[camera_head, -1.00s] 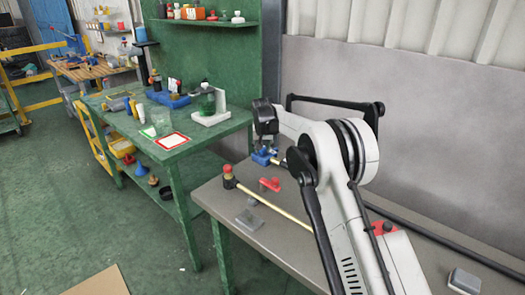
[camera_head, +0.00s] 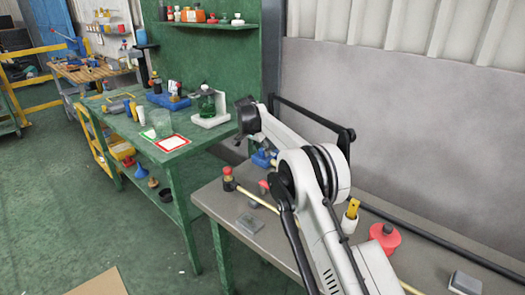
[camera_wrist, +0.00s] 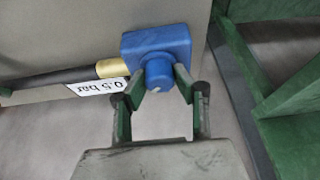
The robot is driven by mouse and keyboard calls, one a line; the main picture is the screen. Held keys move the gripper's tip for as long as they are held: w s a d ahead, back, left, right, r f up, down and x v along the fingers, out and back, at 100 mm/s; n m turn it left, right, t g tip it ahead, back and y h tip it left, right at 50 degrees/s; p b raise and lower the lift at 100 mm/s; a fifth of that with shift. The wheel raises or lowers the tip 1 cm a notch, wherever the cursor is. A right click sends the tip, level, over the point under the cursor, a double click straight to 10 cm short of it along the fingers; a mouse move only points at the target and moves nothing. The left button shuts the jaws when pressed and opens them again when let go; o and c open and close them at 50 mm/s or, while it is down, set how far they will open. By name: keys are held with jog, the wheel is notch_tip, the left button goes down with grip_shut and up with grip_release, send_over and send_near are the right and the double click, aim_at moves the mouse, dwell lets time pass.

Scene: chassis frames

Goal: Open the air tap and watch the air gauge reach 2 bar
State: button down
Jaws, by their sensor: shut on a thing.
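The air tap is a blue block (camera_wrist: 140,43) with a round blue knob (camera_wrist: 158,72) in the wrist view. My gripper (camera_wrist: 160,84) is shut on the knob, with one green-padded finger on each side. A brass fitting (camera_wrist: 111,68) and a dark hose join the block on the left. In the head view the blue tap (camera_head: 262,158) is at the grey bench's far end, partly behind my arm; my fingers cannot be made out there. I cannot make out a gauge dial.
The grey bench (camera_head: 218,199) also holds a red-topped fitting (camera_head: 229,178), a grey block (camera_head: 249,223), a yellow-handled item (camera_head: 351,211) and a red round part (camera_head: 384,238). A green workbench (camera_head: 115,126) stands just beyond. The floor at left is open.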

dwell(0.3)
jog(key=c, duration=1.4)
grip_release()
jog(key=v, duration=1.2)
jog(key=shift+r, duration=0.1)
